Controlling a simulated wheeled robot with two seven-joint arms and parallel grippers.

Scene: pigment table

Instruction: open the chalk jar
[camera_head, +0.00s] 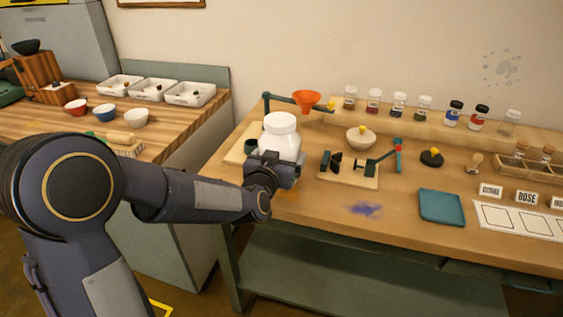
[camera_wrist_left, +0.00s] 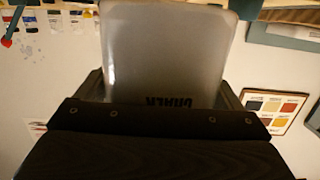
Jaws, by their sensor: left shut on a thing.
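My left gripper (camera_head: 277,166) is shut on the white chalk jar (camera_head: 281,143), around its lower part. The jar is upright at the left end of the pigment table, and a wider white lid (camera_head: 281,120) appears to sit on its top. In the left wrist view the jar's body (camera_wrist_left: 165,55) fills the space between the fingers, with dark lettering partly hidden by the gripper. I cannot tell whether the jar touches the table. My right gripper is not in view.
Behind the jar stands an orange funnel (camera_head: 306,100) on a stand. A bowl (camera_head: 360,138) and a wooden fixture with a lever (camera_head: 350,178) are to its right. Small jars (camera_head: 398,104) line the back shelf. A blue tray (camera_head: 441,206) lies farther right.

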